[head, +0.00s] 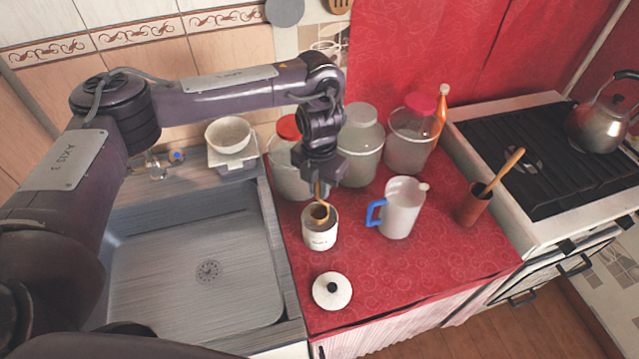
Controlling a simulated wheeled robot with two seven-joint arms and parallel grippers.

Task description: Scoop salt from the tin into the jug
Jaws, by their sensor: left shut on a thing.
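The tin (320,235) is a white canister with dark lettering, standing open on the red counter. Its white lid with a black knob (332,291) lies on the counter in front of it. The jug (401,208) is white with a blue handle and stands upright to the right of the tin. My left gripper (320,182) is above the tin, pointing down, shut on a tan scoop (321,203). The scoop's lower end is in or at the tin's mouth; the salt cannot be made out. My right gripper is not in view.
Large jars (361,150) stand behind the tin and jug, with an orange bottle (441,109) at the back. A brown pot with a wooden utensil (473,204) stands right of the jug, near the stove (520,223). The sink (180,292) is on the left. The counter's front right is clear.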

